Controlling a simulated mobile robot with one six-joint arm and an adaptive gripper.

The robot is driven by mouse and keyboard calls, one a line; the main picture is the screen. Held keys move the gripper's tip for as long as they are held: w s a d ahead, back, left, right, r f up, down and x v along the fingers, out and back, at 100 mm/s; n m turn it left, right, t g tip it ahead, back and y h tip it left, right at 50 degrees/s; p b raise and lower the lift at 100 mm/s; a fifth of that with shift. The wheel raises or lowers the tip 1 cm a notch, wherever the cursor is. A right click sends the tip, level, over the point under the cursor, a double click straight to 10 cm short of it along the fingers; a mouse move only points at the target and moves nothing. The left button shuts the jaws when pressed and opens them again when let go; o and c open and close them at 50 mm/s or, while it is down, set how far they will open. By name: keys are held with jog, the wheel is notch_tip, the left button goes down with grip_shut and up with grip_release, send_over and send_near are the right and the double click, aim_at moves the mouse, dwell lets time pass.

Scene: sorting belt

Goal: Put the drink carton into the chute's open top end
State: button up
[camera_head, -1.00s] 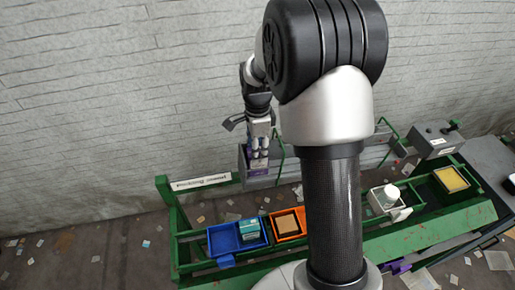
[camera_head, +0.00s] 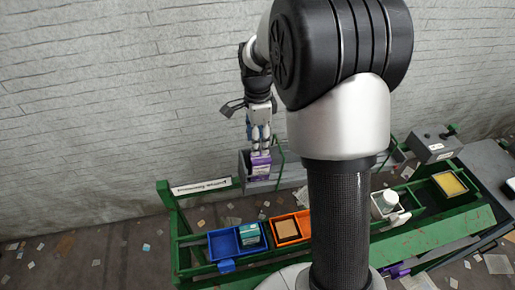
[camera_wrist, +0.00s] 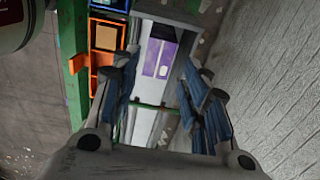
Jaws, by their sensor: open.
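The drink carton (camera_head: 260,168), purple and white, is at the open top end of the grey chute (camera_head: 245,162) in the head view. In the wrist view the carton (camera_wrist: 160,58) lies between the walls of the chute (camera_wrist: 170,15), beyond my fingertips. My gripper (camera_head: 259,149) is just above the carton, pointing down. In the wrist view its fingers (camera_wrist: 163,75) are spread wide, with a gap between them and the carton. The carton's lower part is hidden in the head view.
A green frame carries a blue bin (camera_head: 222,244) with a teal box (camera_head: 249,234), an orange bin (camera_head: 305,220) with a tan block, and a white bin with a white bottle (camera_head: 388,198). A grey control box (camera_head: 432,142) stands right. The wall is behind the chute.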

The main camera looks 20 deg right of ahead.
jog(key=s+a+r+n+t, duration=0.1)
jog(key=s+a+r+n, duration=0.3)
jog(key=r, duration=0.3)
jog(key=s+a+r+n+t, duration=0.1)
jog(key=s+a+r+n, duration=0.1)
jog(key=s+r+n, duration=0.4)
jog(key=s+a+n+t, duration=0.2)
jog(key=s+n, duration=0.8)
jog(key=s, duration=0.5)
jog(key=shift+a+t+p, duration=0.3)
jog(key=shift+a+p, duration=0.1)
jog(key=shift+a, duration=0.5)
jog(key=shift+f, duration=0.1)
